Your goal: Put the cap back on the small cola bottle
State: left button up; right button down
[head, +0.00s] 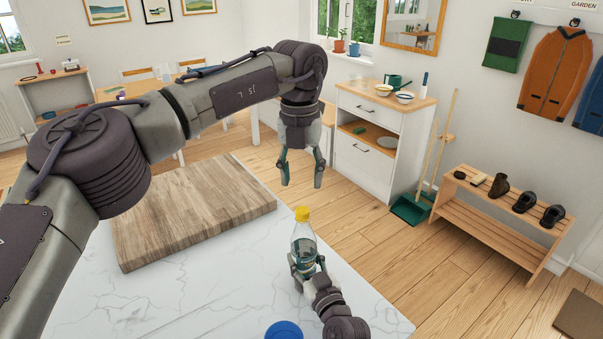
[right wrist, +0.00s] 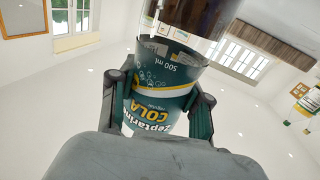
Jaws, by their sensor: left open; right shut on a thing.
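The small cola bottle (head: 303,245) stands upright near the front right of the white marble top, clear above its dark label. A yellow cap (head: 302,213) sits at the top of its neck; I cannot tell whether it is screwed tight. My right gripper (head: 308,269) is shut around the bottle's lower part. In the right wrist view its fingers press both sides of the green cola label (right wrist: 165,78); the bottle's top is out of that view. My left gripper (head: 302,181) is open and empty, pointing down above the cap and apart from it.
A wooden board (head: 190,212) lies on the marble top left of the bottle. A blue round object (head: 284,330) is at the bottom edge, partly cut off. A white cabinet (head: 370,150) and a shoe rack (head: 500,225) stand beyond the table.

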aim_at(303, 210)
dwell(0.3)
pick_arm(q)
jog(key=shift+w+d+f, duration=0.1)
jog(key=shift+f, duration=3.9)
jog(key=shift+c, duration=0.2)
grip_shut()
jog(key=m, duration=0.5)
jog(key=shift+o, duration=0.5)
grip_release()
jog(key=shift+r, duration=0.1)
